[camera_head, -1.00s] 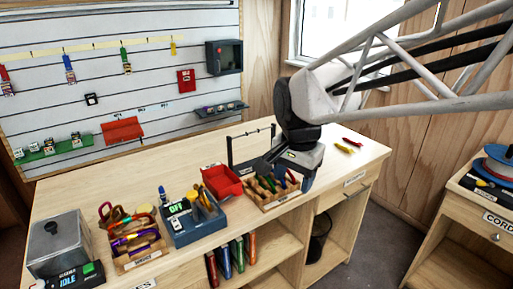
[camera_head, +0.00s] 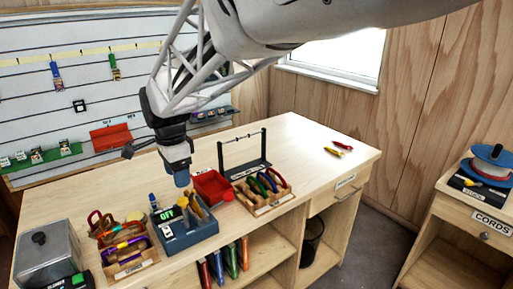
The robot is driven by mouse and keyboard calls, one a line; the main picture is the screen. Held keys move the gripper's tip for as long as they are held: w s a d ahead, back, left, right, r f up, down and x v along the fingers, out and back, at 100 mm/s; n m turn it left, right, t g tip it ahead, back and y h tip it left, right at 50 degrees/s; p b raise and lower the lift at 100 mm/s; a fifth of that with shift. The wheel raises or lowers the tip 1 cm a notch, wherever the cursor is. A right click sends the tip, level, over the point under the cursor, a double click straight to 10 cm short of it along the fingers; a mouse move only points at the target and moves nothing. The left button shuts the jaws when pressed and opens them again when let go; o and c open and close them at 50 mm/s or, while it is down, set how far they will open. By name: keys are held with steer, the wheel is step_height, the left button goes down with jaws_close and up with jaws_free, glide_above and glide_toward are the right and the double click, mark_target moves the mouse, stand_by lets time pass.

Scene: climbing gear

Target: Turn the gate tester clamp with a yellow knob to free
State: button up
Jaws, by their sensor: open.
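A blue-grey unit (camera_head: 187,233) with a lit green display stands at the front of the bench. Yellow-orange handle-like parts stick up at its right side (camera_head: 198,205). It looks like the gate tester, but I cannot make out the clamp, a distinct yellow knob or its setting. My gripper (camera_head: 160,168) is open and empty, held above and behind the unit, apart from it. A dark part of it points left and a blue-grey end points down. It hides part of the bench behind the unit.
A wooden tray of colourful gear (camera_head: 125,270) stands left of the unit, beside a grey metal box (camera_head: 46,255). The bench's right is mostly clear.

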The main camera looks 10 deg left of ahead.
mark_target(182, 199)
stand_by(0.4)
steer(key=shift+f, duration=3.9)
jaws_close()
